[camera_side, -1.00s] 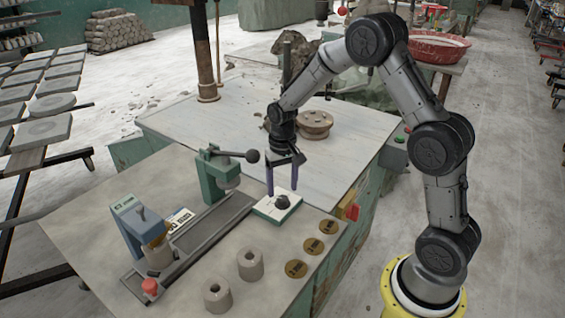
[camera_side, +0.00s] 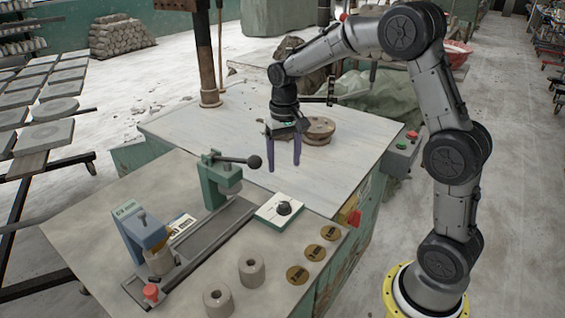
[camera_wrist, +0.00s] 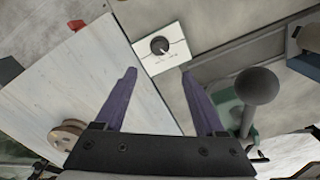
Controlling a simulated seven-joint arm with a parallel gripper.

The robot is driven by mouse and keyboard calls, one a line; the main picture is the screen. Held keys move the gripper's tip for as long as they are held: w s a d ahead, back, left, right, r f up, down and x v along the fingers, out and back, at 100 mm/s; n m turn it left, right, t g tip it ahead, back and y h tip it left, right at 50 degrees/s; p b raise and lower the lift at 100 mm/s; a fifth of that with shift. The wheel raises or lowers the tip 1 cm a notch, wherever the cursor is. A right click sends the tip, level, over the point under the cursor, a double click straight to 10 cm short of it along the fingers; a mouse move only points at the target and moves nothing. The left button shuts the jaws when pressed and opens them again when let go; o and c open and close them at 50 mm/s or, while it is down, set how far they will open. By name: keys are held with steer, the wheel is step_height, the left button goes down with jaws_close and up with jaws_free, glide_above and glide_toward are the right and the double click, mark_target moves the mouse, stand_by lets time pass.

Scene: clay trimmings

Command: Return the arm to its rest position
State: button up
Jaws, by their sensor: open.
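My gripper (camera_side: 284,164) is open and empty, with its two purple fingers pointing down. It hangs above the table, beyond the white plate (camera_side: 281,208) with a black knob. In the wrist view my gripper's fingers (camera_wrist: 160,88) are spread apart. The white plate with the knob (camera_wrist: 162,47) lies past the fingertips with nothing between the fingers. My arm rises from its yellow base and bends over at the top right in the side view.
A green lever press (camera_side: 220,182) stands on a rail left of the gripper. A blue-grey block device (camera_side: 138,232), two clay cylinders (camera_side: 251,272) and several brown discs (camera_side: 314,252) are nearer the front. A round brown wheel (camera_side: 320,128) sits behind the gripper.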

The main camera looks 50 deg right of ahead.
steer(key=s+a+r+n+t, duration=0.2)
steer(key=s+a+r+t, duration=0.3)
steer(key=s+r, duration=0.75)
steer(key=s+a+f+n, duration=0.1)
steer(key=s+n, duration=0.1)
steer(key=s, duration=0.4)
steer(key=s+a+f+n, duration=0.2)
steer(key=s, duration=0.4)
steer(key=shift+s+a+f+t, duration=0.15)
steer(key=shift+a+f+t, duration=0.05)
steer(key=shift+f+t, duration=0.1)
steer(key=shift+r, duration=0.1)
